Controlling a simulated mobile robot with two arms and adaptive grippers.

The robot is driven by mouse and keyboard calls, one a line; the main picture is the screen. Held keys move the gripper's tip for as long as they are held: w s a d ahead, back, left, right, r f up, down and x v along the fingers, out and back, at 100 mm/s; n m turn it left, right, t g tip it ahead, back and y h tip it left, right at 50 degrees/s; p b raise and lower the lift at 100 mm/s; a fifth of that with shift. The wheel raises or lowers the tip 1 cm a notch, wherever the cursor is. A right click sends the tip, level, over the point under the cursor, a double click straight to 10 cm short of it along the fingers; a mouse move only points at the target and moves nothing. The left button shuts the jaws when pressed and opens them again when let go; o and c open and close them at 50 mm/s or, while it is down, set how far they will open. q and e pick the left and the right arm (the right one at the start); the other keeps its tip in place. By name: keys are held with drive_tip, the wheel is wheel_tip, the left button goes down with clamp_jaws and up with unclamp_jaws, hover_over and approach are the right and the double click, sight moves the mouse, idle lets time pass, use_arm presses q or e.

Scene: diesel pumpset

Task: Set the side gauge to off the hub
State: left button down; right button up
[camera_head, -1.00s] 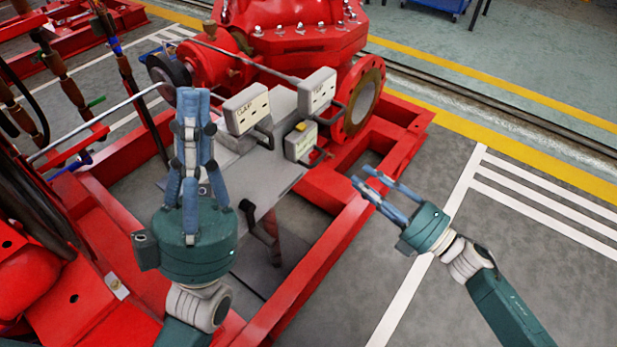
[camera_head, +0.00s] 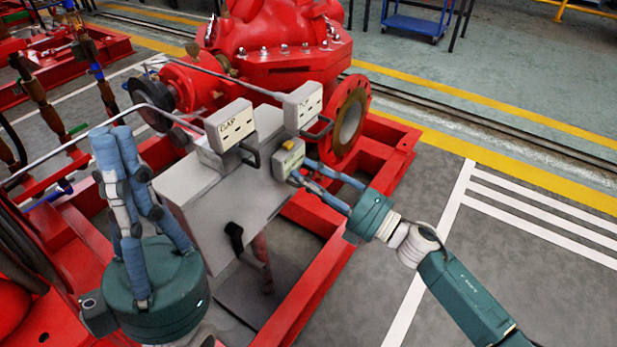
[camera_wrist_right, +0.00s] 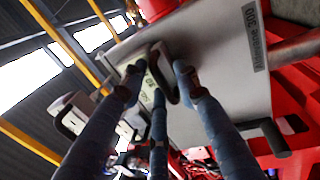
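Three pale gauge boxes stand around a grey plate (camera_head: 195,178). The side gauge (camera_head: 287,160), a small box with a yellow top, hangs at the plate's right edge. A box marked GAP (camera_head: 230,125) and another box (camera_head: 303,105) sit higher, each with a dark handle. My right gripper (camera_head: 303,171) is at the side gauge with its fingers apart; contact is unclear. In the right wrist view, a box (camera_wrist_right: 152,82) with a dark loop lies between and behind the fingertips. My left gripper (camera_head: 113,133) is raised, empty, fingers slightly apart. I cannot tell which part is the hub.
A red pump (camera_head: 285,50) with a round flange (camera_head: 350,118) stands behind the plate. A red frame (camera_head: 318,275) runs around it. Thin metal rods cross near the boxes. The grey floor (camera_head: 530,270) at right is clear.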

drive_tip(key=shift+c, duration=0.3)
clamp_jaws()
drive_tip(key=v, duration=0.2)
drive_tip(key=p+v, duration=0.1)
drive_tip(key=v, duration=0.1)
drive_tip(key=shift+s+r, duration=0.1)
drive_tip(key=shift+r, duration=0.15)
unclamp_jaws()
drive_tip(key=shift+d, duration=0.15)
drive_tip(key=shift+o, duration=0.3)
drive_tip(key=shift+d, duration=0.1)
drive_tip(key=shift+s, duration=0.1)
